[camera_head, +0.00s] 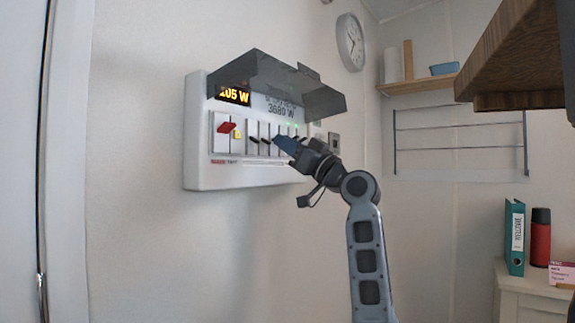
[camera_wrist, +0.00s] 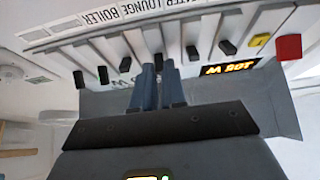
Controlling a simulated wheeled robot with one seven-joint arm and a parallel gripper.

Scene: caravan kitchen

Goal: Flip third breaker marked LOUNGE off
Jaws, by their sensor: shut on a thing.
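The white breaker panel (camera_head: 240,174) hangs on the wall, with a raised grey cover (camera_head: 285,80) above its switches. The panel's switch row also shows in the wrist view, turned over, with a label strip (camera_wrist: 110,16) where LOUNGE and BOILER can be read. My gripper (camera_head: 280,143) is at the panel from the right. In the wrist view my gripper's blue fingers (camera_wrist: 159,68) are closed around a black lever (camera_wrist: 159,60), the third black one counted from the red switch (camera_wrist: 289,47). The fingers hide most of this lever.
Neighbouring black levers (camera_wrist: 192,53) and (camera_wrist: 125,64) stand close on both sides of the fingers. The cover overhangs the switches. A wooden cabinet (camera_head: 520,60) is at the upper right. A teal binder (camera_head: 514,238) and red flask (camera_head: 540,238) stand lower right.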

